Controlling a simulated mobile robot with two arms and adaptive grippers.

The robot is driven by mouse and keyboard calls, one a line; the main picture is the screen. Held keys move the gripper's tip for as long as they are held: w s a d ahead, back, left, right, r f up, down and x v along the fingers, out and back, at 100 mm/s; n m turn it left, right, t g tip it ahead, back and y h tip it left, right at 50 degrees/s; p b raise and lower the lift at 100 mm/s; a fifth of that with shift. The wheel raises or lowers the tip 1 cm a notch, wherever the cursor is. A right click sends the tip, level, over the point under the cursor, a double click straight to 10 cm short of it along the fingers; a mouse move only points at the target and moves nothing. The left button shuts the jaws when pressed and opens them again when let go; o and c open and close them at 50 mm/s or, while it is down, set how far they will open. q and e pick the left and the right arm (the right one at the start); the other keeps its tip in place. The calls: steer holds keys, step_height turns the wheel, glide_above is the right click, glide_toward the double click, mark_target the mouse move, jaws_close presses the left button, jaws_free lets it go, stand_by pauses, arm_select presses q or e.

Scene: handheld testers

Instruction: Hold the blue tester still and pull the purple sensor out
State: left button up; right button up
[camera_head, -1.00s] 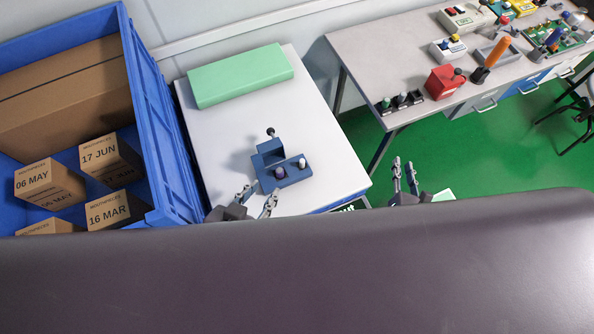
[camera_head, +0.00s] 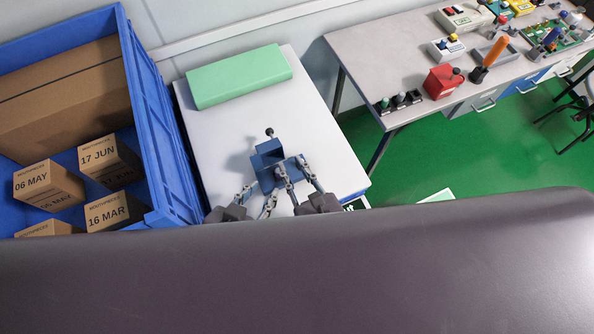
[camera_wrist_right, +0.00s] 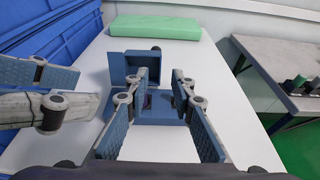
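The blue tester (camera_head: 266,160) stands on the white table, with a dark round knob (camera_head: 269,132) at its back. In the right wrist view the tester (camera_wrist_right: 171,110) shows its box part and flat base. My right gripper (camera_head: 290,161) is open over the base; its fingers (camera_wrist_right: 160,78) stand apart in the wrist view. A small dark purplish spot (camera_wrist_right: 147,102), perhaps the purple sensor, shows by the left finger; the fingers mostly hide the sensors. My left gripper (camera_head: 262,190) is open at the tester's near left side; contact cannot be told.
A green block (camera_head: 240,78) lies at the back of the white table (camera_head: 215,140). A blue crate (camera_head: 165,130) with boxes stands to the left. A grey bench (camera_head: 400,50) with several testers stands at the right. The table's right part is clear.

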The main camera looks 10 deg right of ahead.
mark_target(285, 161)
steer(key=x, duration=0.6)
steer(key=shift+w+f, duration=0.1)
steer(key=shift+w, duration=0.15)
jaws_close()
